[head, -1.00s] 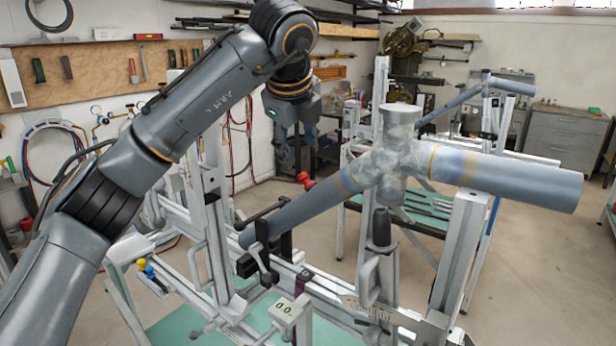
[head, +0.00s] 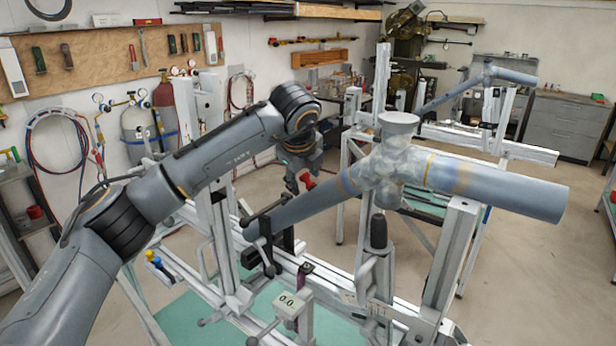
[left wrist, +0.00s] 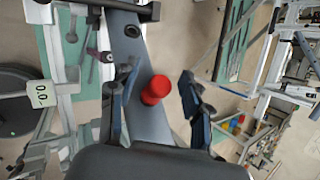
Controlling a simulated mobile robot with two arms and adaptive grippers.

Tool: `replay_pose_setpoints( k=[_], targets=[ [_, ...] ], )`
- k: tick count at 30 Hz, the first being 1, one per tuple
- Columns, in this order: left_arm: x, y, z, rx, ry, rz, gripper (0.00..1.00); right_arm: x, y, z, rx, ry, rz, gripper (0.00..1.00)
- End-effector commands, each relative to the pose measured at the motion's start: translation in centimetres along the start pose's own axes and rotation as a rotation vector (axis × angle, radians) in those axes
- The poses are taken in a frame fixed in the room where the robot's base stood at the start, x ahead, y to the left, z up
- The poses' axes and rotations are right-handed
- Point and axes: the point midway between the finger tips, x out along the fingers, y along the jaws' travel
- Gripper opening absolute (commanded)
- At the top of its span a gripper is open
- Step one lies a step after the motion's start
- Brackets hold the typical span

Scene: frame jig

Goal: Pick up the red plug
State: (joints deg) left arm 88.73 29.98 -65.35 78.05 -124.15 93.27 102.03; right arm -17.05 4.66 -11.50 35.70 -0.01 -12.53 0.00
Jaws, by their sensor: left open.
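The red plug (head: 307,180) stands at the upper left part of the slanting grey tube (head: 313,203) in the head view. In the left wrist view the red plug (left wrist: 156,90) shows its round red top between my open fingers, nearer the left finger. My left gripper (head: 299,182) is open right at the plug in the head view, partly hiding it. The left wrist view shows the open left gripper (left wrist: 158,88) with one finger on each side of the plug; I cannot tell whether either touches it. My right gripper is not in view.
Open floor lies at the right.

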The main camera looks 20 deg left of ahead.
Motion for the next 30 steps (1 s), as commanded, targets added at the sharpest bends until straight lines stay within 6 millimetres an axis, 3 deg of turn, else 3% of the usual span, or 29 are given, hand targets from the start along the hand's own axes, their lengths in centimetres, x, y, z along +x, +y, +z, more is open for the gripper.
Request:
replay_pose_setpoints(
  k=[5, 11, 23, 30],
  targets=[
    [0.0, 0.0, 0.0, 0.0, 0.0, 0.0, 0.46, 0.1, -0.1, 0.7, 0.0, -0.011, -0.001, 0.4],
    [0.0, 0.0, 0.0, 0.0, 0.0, 0.0, 0.06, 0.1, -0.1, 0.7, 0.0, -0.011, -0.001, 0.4],
    [-0.4, -0.2, 0.1, 0.0, 0.0, 0.0, 0.05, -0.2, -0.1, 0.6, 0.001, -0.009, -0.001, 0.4],
    [-4.6, -2.4, 1.8, -0.002, 0.0, -0.006, 0.0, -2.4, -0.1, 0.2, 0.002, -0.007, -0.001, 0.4]
  ],
)
